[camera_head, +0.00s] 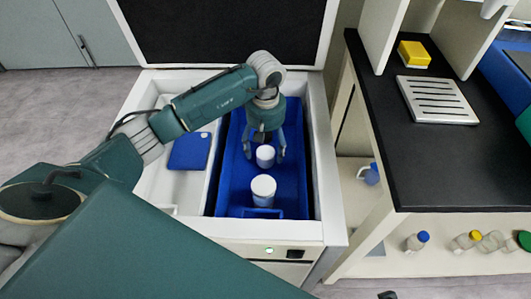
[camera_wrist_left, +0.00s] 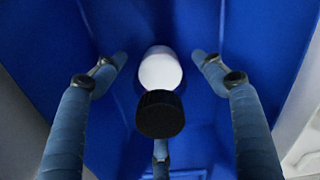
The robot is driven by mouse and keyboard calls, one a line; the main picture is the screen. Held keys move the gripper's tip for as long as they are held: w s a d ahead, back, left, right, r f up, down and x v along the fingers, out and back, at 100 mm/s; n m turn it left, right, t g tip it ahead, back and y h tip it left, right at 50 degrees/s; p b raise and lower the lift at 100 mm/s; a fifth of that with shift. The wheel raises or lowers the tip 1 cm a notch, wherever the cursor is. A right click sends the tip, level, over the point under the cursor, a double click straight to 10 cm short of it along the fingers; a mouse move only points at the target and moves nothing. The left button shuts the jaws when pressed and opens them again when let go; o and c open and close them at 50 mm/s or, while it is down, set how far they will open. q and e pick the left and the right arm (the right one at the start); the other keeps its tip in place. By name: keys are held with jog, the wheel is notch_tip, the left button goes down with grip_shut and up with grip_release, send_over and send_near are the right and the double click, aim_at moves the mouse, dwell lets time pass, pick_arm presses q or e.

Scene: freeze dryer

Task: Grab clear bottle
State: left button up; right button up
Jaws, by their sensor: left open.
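My left gripper (camera_head: 264,151) points down into the blue bin (camera_head: 225,165) inside the open freezer chest. Its fingers are spread, with a white cylindrical container (camera_head: 265,158) between or just beyond the tips; contact cannot be told. In the left wrist view the open fingers (camera_wrist_left: 160,62) stand either side of a white container (camera_wrist_left: 161,70). A dark round piece (camera_wrist_left: 160,114) overlaps its lower end; what it is cannot be told. A second white container (camera_head: 263,190) stands nearer in the bin. Clear-looking bottles with blue (camera_head: 415,242) and yellow (camera_head: 465,241) caps are on the low shelf at right.
A blue flat lid-like piece (camera_head: 189,151) lies in the left compartment. The chest's white rim (camera_head: 325,180) surrounds the bin. A black-topped bench (camera_head: 430,150) at right carries a yellow box (camera_head: 413,54) and a slotted white plate (camera_head: 437,100).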

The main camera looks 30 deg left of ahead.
pick_arm(q)
jog(key=shift+f, duration=0.45)
jog(key=shift+c, duration=0.3)
jog(key=c, duration=1.3)
jog(key=shift+c, duration=0.3)
jog(key=shift+r, duration=0.15)
